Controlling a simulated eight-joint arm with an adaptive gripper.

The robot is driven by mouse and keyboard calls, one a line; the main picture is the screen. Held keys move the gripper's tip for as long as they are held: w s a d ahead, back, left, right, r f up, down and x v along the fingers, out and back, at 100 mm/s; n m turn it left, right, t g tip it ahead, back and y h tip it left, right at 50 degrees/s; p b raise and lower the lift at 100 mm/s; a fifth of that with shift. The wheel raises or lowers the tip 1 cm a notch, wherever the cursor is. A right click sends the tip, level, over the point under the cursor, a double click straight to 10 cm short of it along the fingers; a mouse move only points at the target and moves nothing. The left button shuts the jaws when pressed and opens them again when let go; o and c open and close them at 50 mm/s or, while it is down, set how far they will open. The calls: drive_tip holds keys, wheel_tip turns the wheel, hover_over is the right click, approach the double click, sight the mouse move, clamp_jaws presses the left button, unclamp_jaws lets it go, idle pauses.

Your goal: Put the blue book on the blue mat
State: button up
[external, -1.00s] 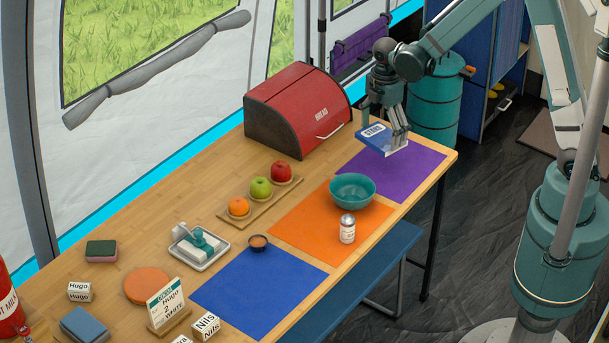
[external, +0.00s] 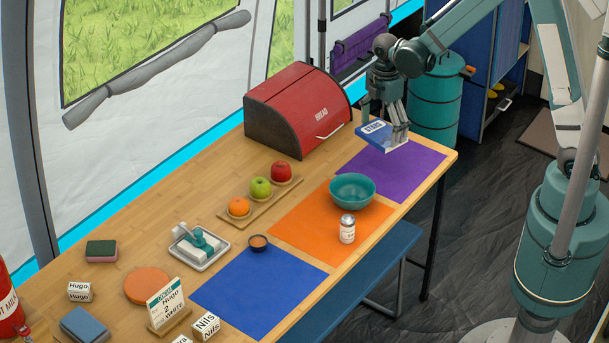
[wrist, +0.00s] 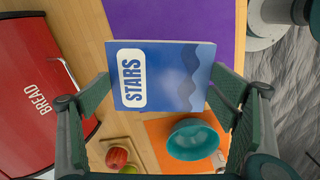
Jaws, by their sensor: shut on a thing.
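The blue book (external: 383,136), with a white label reading STARS, is held in my gripper (external: 386,125) above the purple mat (external: 410,174) at the table's far right end. In the wrist view the book (wrist: 185,75) lies cover toward the camera between the two fingers of my gripper (wrist: 163,95). The fingers are shut on its edges. The blue mat (external: 260,293) lies flat and bare at the near end of the table, well away from the book.
An orange mat (external: 300,235) lies between, bearing a teal bowl (external: 352,190) and a shaker (external: 347,230). A red bread box (external: 300,110) stands beside my gripper.

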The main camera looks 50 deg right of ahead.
drive_tip(key=w+a, duration=0.1)
drive_tip(key=a, duration=0.2)
drive_tip(key=w+a, duration=0.2)
drive_tip(key=a, duration=0.2)
drive_tip(key=w+a, duration=0.1)
drive_tip(key=a, duration=0.2)
drive_tip(key=shift+w+a+r, duration=0.2)
drive_tip(key=shift+w+a, duration=0.05)
drive_tip(key=shift+a, duration=0.05)
drive_tip(key=shift+c, duration=0.5)
drive_tip(key=shift+n, duration=0.3)
drive_tip(key=a, duration=0.2)
drive_tip(key=w+a, duration=0.1)
drive_tip(key=a, duration=0.1)
drive_tip(key=shift+w+a, duration=0.15)
drive_tip(key=shift+a, duration=0.25)
clamp_jaws()
drive_tip(key=s+a+n, duration=0.1)
drive_tip(key=a, duration=3.5)
drive_tip(key=s+a, duration=0.4)
drive_tip(key=a, duration=0.5)
drive_tip(key=s+a+n+p, duration=0.1)
drive_tip(key=s+a, duration=0.4)
drive_tip(key=a, duration=0.4)
drive_tip(key=shift+a, duration=0.35)
drive_tip(key=shift+w, duration=0.1)
